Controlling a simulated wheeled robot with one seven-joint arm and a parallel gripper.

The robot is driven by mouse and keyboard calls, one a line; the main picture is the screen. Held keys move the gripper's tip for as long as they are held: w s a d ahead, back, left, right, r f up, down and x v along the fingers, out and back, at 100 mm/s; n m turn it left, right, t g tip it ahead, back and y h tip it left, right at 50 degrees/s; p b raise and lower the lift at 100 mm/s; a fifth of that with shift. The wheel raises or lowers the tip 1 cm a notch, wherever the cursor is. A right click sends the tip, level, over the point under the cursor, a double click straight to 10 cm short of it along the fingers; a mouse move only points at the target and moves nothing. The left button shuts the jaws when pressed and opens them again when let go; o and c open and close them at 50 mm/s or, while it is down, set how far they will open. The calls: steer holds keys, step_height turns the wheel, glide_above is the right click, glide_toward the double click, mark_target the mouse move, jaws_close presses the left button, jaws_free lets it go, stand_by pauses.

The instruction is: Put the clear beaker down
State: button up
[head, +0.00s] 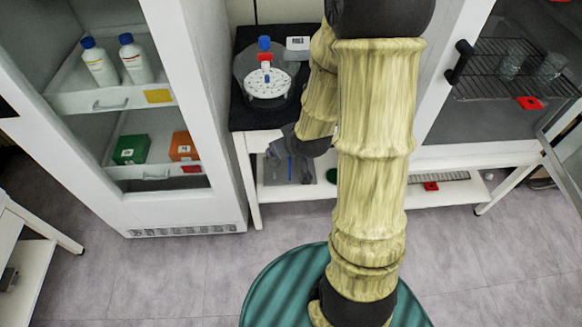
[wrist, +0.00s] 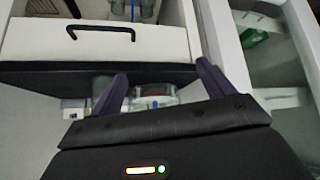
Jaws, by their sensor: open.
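Two clear beakers (head: 512,66) (head: 550,68) stand on a wire rack in the cabinet at the right of the head view. Clear glassware (wrist: 146,9) also shows behind the handle at the top of the wrist view. My gripper (wrist: 160,84) is open, with its two dark fingers apart. A clear round thing with a blue mark (wrist: 155,96) shows between and beyond the fingers; I cannot tell whether it is a beaker or part of the equipment. In the head view my arm hides part of the gripper near the dark bench's front edge.
A white disc-topped device (head: 267,84) with blue and red parts stands on the dark bench (head: 244,117). A white cabinet at left holds bottles (head: 100,63), a green box (head: 130,149) and an orange box (head: 183,146). A black handle (head: 460,62) juts from the right cabinet.

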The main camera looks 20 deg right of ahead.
steer(key=s+a+r+g, duration=0.1)
steer(key=s+r+g, duration=0.1)
steer(key=s, duration=0.4)
steer(key=s+a+r+m+g, duration=0.1)
steer(key=s+a+r+g, duration=0.1)
steer(key=s, duration=0.4)
step_height(320, 180, up, 2)
steer(key=shift+a+m+g, duration=0.25)
steer(key=shift+m+g, duration=0.05)
steer(key=shift+g, duration=0.3)
